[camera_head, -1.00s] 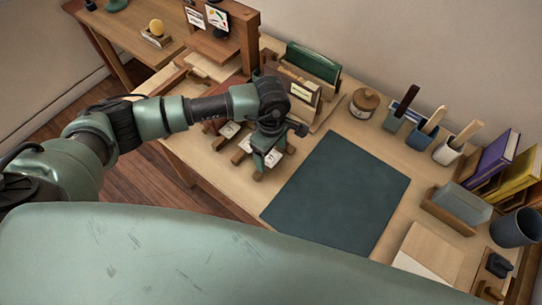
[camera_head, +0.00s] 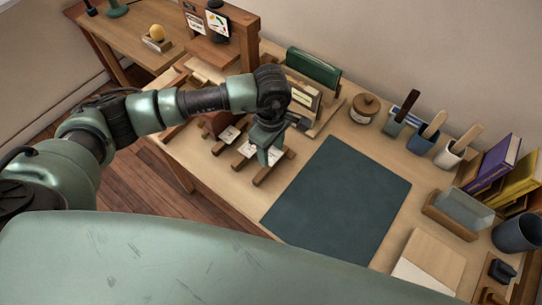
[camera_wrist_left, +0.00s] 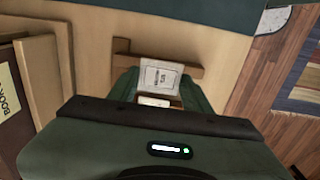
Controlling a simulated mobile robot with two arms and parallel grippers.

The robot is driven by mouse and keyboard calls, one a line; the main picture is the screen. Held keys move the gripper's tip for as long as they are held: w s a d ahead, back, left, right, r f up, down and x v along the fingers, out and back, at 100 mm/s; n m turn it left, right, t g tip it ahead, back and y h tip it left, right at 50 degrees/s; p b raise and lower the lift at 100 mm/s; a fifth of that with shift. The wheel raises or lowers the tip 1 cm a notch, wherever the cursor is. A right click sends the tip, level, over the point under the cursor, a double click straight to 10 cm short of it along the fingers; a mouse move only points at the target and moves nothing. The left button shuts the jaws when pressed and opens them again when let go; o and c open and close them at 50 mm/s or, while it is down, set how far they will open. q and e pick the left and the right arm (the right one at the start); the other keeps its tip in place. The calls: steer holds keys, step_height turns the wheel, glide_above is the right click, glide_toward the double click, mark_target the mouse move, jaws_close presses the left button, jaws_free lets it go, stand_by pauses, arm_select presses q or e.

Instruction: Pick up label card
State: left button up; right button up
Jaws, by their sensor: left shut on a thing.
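My left gripper (camera_head: 267,150) points down over a small wooden rack (camera_head: 272,171) near the left part of the desk. It is shut on a white label card (camera_wrist_left: 161,76) with printed text. In the left wrist view the card stands out between the green fingers of the gripper (camera_wrist_left: 160,88), with a wooden bar of the rack (camera_wrist_left: 187,68) behind it. A second white patch (camera_wrist_left: 153,101) shows closer to the palm; I cannot tell whether it is another card. My right gripper is not in view.
A dark desk mat (camera_head: 340,200) lies to the right, clear. Pen cups (camera_head: 422,136) and upright books (camera_head: 495,165) are farther right. Another card (camera_head: 230,133) lies left of the gripper.

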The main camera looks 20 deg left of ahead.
mark_target(271, 155)
arm_select(q)
step_height(271, 155, up, 16)
steer(key=b, duration=0.2)
steer(key=shift+b, duration=0.3)
